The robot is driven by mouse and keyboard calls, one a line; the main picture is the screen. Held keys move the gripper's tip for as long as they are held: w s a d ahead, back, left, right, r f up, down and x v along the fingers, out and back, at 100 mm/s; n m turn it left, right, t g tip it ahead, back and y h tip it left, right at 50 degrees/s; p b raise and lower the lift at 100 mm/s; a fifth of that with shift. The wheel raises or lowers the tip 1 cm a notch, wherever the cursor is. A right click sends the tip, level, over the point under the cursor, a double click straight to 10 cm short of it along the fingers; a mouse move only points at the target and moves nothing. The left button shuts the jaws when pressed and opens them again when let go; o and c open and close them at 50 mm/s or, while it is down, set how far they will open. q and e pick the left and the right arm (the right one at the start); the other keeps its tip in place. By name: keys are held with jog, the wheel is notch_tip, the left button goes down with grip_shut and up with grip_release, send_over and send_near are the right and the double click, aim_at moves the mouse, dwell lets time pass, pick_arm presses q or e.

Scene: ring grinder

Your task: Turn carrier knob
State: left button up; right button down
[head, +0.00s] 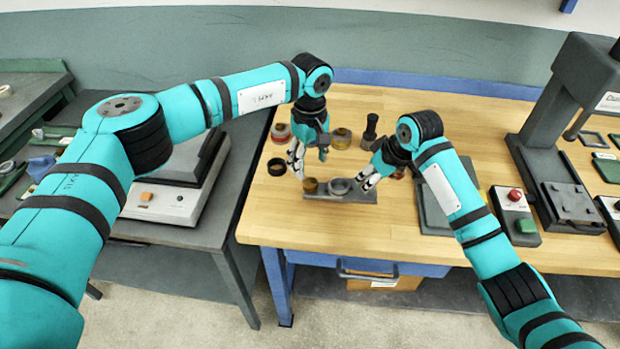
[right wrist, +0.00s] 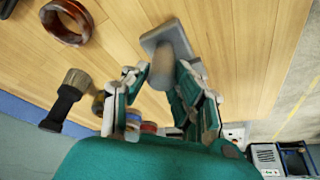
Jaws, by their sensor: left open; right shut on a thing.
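The carrier (head: 352,197) is a flat grey bar lying on the wooden workbench in the head view. My right gripper (head: 366,182) is at the carrier's right end. In the right wrist view, a grey-brown cylindrical knob (right wrist: 163,66) stands between its fingers, and the end of the grey carrier (right wrist: 160,36) shows beyond. It is shut on this knob. My left gripper (head: 297,162) is open and empty, above and behind the carrier's left end.
A dark ring (head: 277,167) lies left of the carrier. A control box with red and green buttons (head: 515,215) and a press (head: 570,130) stand at right. Bench in front of the carrier is clear.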

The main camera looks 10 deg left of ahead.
aim_at(310, 182)
pick_arm(q)
notch_tip(310, 182, down, 7)
jog(key=shift+r, duration=0.15)
jog(key=c, duration=1.1)
jog(key=shift+c, duration=0.3)
jog(key=shift+n, duration=0.4)
jog(key=n, duration=0.5)
jog(key=shift+n, duration=0.4)
jog(key=n, duration=0.3)
jog(key=shift+n, duration=2.2)
